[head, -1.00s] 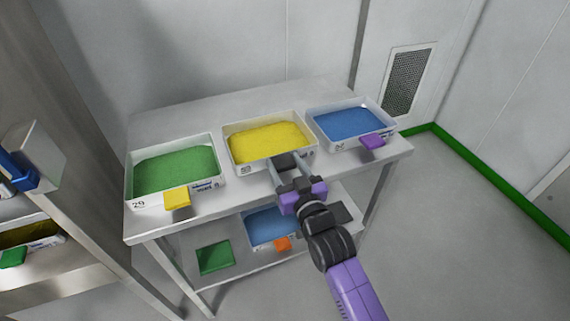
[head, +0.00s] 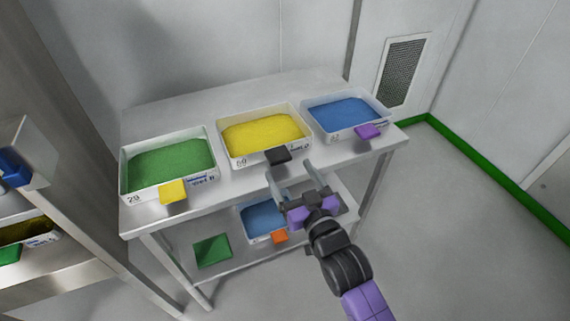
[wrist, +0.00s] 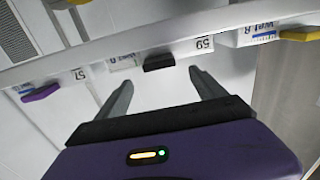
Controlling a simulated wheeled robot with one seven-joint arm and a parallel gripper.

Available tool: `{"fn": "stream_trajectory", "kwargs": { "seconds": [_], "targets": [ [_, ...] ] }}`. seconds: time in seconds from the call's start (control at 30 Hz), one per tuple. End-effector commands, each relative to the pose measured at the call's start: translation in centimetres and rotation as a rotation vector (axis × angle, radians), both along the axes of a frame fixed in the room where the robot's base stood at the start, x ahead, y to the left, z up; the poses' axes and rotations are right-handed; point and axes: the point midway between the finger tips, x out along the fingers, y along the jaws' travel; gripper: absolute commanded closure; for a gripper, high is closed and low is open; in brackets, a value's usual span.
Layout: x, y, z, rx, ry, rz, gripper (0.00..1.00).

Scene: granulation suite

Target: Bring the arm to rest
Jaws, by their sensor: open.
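My gripper (head: 296,180) is open and empty in front of the table's front edge, below and right of the yellow-filled tray (head: 262,134). That tray stands on the table top with its black handle (head: 278,156) facing me. In the wrist view the fingers (wrist: 160,92) are spread apart, with the black handle (wrist: 158,62) beyond them and apart from them. My arm reaches in from the lower right of the head view.
A green-filled tray (head: 168,167) with a yellow handle and a blue-filled tray (head: 345,114) with a purple handle flank it on the table (head: 232,195). The lower shelf holds another blue-filled tray (head: 262,218) and a green square (head: 212,250). Floor (head: 450,230) is clear at right.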

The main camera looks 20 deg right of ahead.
Motion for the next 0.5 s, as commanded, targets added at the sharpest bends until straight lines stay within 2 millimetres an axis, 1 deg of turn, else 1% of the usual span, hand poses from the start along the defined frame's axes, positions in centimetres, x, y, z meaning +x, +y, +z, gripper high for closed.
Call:
{"fn": "stream_trajectory", "kwargs": {
  "seconds": [0.03,0.13,0.5],
  "targets": [
    [-0.49,0.0,0.0,0.0,0.0,0.0,0.2],
    [-0.96,0.03,0.03,0.0,-0.001,0.0,0.2],
    [-1.06,0.04,0.09,0.0,-0.001,0.001,0.2]
  ]
}}
